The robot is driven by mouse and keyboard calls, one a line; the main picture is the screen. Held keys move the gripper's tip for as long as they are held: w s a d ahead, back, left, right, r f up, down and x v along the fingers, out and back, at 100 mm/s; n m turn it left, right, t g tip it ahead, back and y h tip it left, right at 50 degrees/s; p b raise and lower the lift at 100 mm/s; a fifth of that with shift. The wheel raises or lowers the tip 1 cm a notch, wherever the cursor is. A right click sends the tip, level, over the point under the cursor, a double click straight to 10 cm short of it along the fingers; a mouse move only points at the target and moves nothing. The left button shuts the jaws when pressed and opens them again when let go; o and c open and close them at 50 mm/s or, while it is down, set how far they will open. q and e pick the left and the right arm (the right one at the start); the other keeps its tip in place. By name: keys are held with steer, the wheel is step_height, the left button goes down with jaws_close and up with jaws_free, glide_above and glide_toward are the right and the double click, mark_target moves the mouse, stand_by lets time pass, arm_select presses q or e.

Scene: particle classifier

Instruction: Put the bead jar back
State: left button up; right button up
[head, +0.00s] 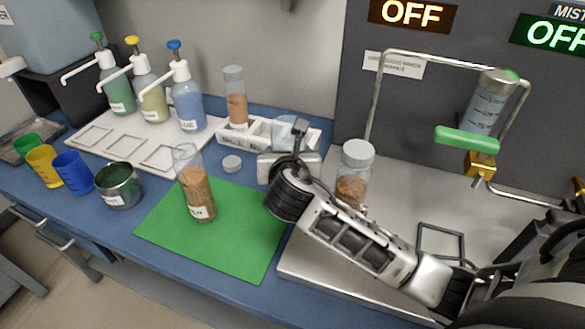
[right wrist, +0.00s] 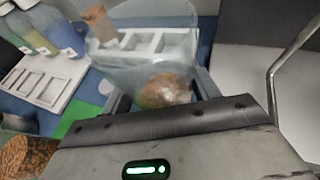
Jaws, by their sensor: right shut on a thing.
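My right gripper (head: 290,160) is shut on a clear jar (head: 289,131) in front of the white slotted rack (head: 258,144). In the right wrist view the jar (right wrist: 165,88) sits between the two fingers, with brownish-green contents showing low in it; its upper part is see-through. Whether the jar touches the rack is hidden by my gripper. A tall clear jar of orange-brown beads (head: 235,100) stands upright at the rack's left end. Another open clear jar of brown beads (head: 197,190) stands on the green mat (head: 245,225). My left gripper is not in view.
A small grey lid (head: 232,162) lies left of my gripper. A grey-lidded jar (head: 354,175) stands on the steel plate (head: 400,230) behind my forearm. A bent metal frame (head: 375,110) rises at right.

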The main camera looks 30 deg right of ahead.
steer(key=shift+w+d+f, duration=0.35)
steer(key=shift+f, duration=0.2)
steer(key=shift+w+d+f, duration=0.3)
steer(key=shift+d+f, duration=0.05)
steer(key=shift+f, duration=0.15)
steer(key=f, duration=0.2)
steer(key=f+b, duration=0.1)
steer(key=shift+w+d+f, duration=0.15)
steer(key=shift+w+d, duration=0.05)
steer(key=shift+d, duration=0.05)
steer(key=shift+f, duration=0.3)
steer(key=o, duration=1.2)
steer(key=shift+f, duration=0.1)
steer(key=p+v, duration=0.1)
steer(key=v, duration=1.1)
